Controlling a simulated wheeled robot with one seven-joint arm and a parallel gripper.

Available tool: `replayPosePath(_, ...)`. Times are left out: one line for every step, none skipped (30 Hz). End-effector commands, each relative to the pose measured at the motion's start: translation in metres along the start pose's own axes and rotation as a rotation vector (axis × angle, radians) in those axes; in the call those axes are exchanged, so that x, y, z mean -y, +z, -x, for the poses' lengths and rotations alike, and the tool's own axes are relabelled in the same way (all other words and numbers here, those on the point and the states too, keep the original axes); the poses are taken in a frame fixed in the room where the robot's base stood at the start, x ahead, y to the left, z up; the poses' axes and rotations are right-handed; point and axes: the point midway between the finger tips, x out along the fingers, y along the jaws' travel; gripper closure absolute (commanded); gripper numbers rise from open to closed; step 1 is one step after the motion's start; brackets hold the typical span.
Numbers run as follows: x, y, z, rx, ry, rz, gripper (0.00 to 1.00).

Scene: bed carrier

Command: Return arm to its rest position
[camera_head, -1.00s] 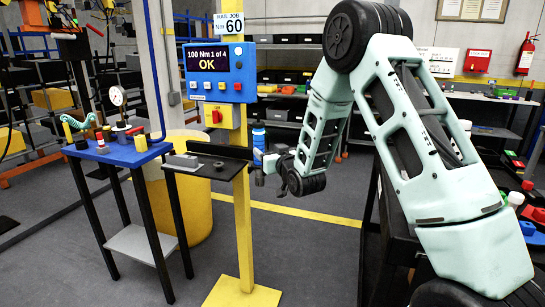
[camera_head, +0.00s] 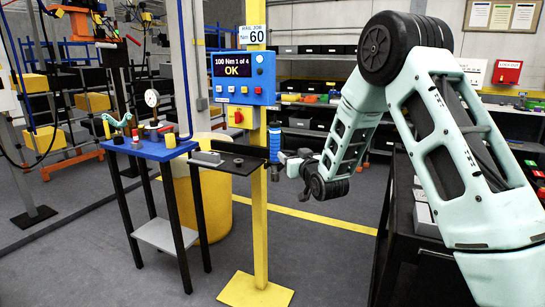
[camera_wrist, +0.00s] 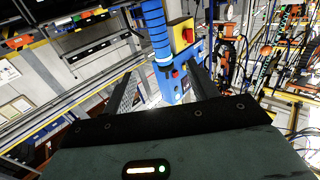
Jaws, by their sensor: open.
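My arm (camera_head: 345,140) is pale green and bent, reaching down and left from the right side in the head view. My gripper (camera_head: 282,160) is near the yellow post (camera_head: 261,215), at about the height of the dark shelf (camera_head: 222,160). In the wrist view my gripper (camera_wrist: 160,88) has its two dark fingers apart. Nothing is seen held.
A blue-topped stand (camera_head: 150,150) with a gauge and small parts is at the left. A blue display panel (camera_head: 243,78) reads "OK" on the post. A yellow drum (camera_head: 205,200) stands behind. A dark bench (camera_head: 405,215) is beside my arm at the right. Grey floor is open between.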

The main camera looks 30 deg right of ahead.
Motion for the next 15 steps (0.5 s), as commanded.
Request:
replayPosePath(0.000, 0.000, 0.000, 0.000, 0.000, 0.000, 0.42)
replayPosePath(0.000, 0.000, 0.000, 0.000, 0.000, 0.000, 0.42)
replayPosePath(0.000, 0.000, 0.000, 0.000, 0.000, 0.000, 0.42)
replayPosePath(0.000, 0.000, 0.000, 0.000, 0.000, 0.000, 0.42)
replayPosePath(0.000, 0.000, 0.000, 0.000, 0.000, 0.000, 0.42)
replayPosePath(0.001, 0.000, 0.000, 0.002, -0.002, 0.000, 0.42)
replayPosePath(0.008, -0.002, 0.002, 0.017, -0.011, -0.003, 0.42)
replayPosePath(0.015, -0.003, 0.003, 0.035, -0.021, -0.006, 0.42)
replayPosePath(0.029, -0.003, 0.007, 0.071, -0.040, -0.010, 0.42)
replayPosePath(0.043, -0.004, 0.011, 0.106, -0.059, -0.013, 0.42)
replayPosePath(0.058, -0.004, 0.017, 0.147, -0.080, -0.016, 0.42)
replayPosePath(0.080, -0.004, 0.027, 0.210, -0.112, -0.019, 0.42)
replayPosePath(0.099, -0.003, 0.037, 0.264, -0.141, -0.019, 0.42)
replayPosePath(0.117, -0.003, 0.049, 0.320, -0.170, -0.016, 0.42)
replayPosePath(0.141, -0.001, 0.067, 0.395, -0.210, -0.009, 0.42)
